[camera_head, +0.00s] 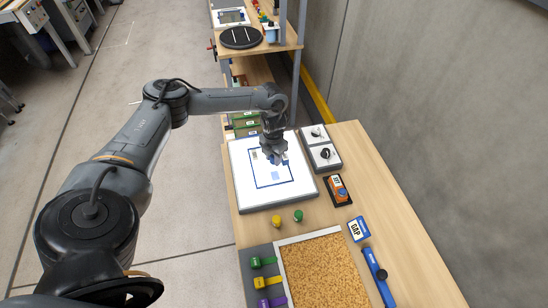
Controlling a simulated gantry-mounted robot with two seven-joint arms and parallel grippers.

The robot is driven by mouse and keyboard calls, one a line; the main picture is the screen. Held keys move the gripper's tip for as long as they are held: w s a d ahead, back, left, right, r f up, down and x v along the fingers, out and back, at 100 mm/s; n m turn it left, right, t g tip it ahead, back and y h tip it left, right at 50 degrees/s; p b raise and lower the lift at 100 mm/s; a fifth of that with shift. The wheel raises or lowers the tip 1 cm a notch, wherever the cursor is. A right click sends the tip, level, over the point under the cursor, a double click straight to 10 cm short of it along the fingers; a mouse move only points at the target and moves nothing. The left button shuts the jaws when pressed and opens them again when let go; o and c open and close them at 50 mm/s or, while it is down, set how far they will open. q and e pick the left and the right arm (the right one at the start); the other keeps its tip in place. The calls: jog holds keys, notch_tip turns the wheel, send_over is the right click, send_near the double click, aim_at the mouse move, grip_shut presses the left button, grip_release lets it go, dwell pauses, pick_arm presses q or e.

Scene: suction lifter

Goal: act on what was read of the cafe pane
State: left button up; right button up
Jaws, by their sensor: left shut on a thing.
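My left gripper (272,156) reaches down over a white square panel (245,196) on the wooden table. The panel carries a blue square outline, with a small pale blue patch (275,175) inside it. The gripper is shut on a small, partly blue thing (285,158); the fingers hide most of it, and I cannot tell what it is or whether it touches the panel. No pane marked as the cafe one can be made out. My right gripper is not in view.
Right of the panel are two dial boxes (325,154) and an orange-black device (340,190). In front stand yellow (277,221) and green (298,216) pegs, a cork-coloured board (325,270), a GAP card (359,229) and a blue bar (377,274). A shelf (285,40) stands behind.

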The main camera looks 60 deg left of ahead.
pick_arm(q)
jog(key=shift+r+p, duration=1.3)
jog(key=shift+r, duration=0.5)
